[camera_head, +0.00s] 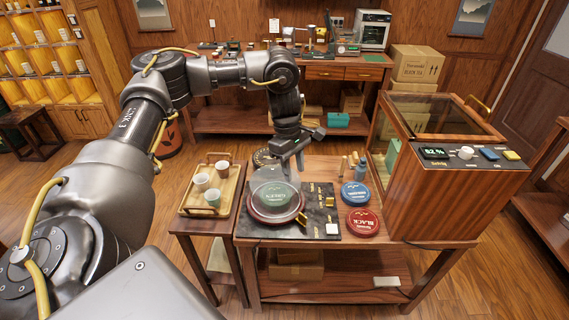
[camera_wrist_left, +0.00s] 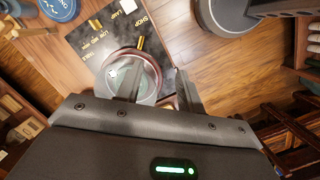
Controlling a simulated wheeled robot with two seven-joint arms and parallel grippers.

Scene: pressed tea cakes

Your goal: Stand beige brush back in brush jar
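Small upright beige and wooden handles (camera_head: 347,162) stand at the back right of the near table, beside a small blue object (camera_head: 361,171). They are too small to tell which is the beige brush or to make out the brush jar clearly. My left gripper (camera_head: 288,170) hangs over the table, above and behind a clear round cover with a green disc (camera_head: 274,195), left of the handles. In the left wrist view its two fingers (camera_wrist_left: 158,92) are apart with nothing seen between them. My right gripper is not in view.
A wood-and-glass cabinet (camera_head: 440,190) bounds the right. A tray (camera_head: 190,207) with cups is at left.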

